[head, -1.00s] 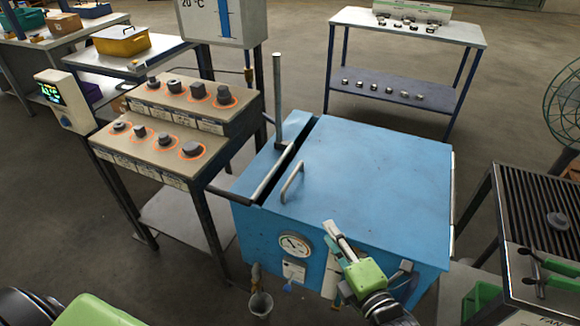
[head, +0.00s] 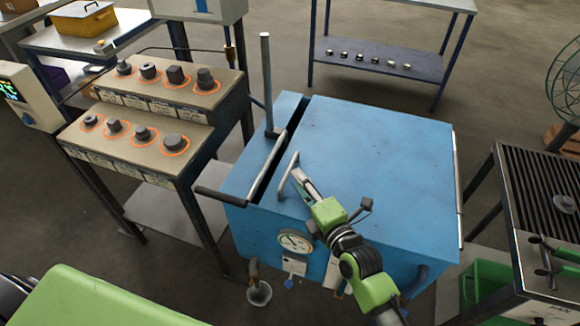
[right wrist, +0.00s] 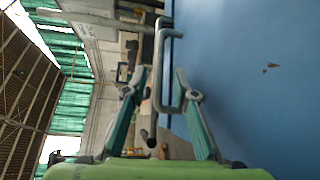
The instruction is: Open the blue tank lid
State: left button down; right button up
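The blue tank (head: 345,200) stands in the middle of the head view, its flat blue lid (head: 380,135) lying closed on top. A metal bar handle (head: 287,176) sits near the lid's left edge. My right gripper (head: 299,176) reaches up from the lower right to the handle. In the right wrist view my right gripper (right wrist: 160,75) is open, with the handle (right wrist: 161,68) showing between its two fingers. I cannot tell whether either finger touches it. The blue lid (right wrist: 255,80) fills the right of that view. My left gripper is not in view.
A control bench with several knobs (head: 160,115) stands left of the tank. An upright metal post (head: 267,80) rises by the lid's left edge. A grill-topped stand (head: 545,190) is on the right, and a shelf table (head: 390,62) is behind.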

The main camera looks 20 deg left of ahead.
aim_at(290, 167)
jog(key=x, duration=0.7)
jog(key=shift+s, duration=0.1)
grip_shut()
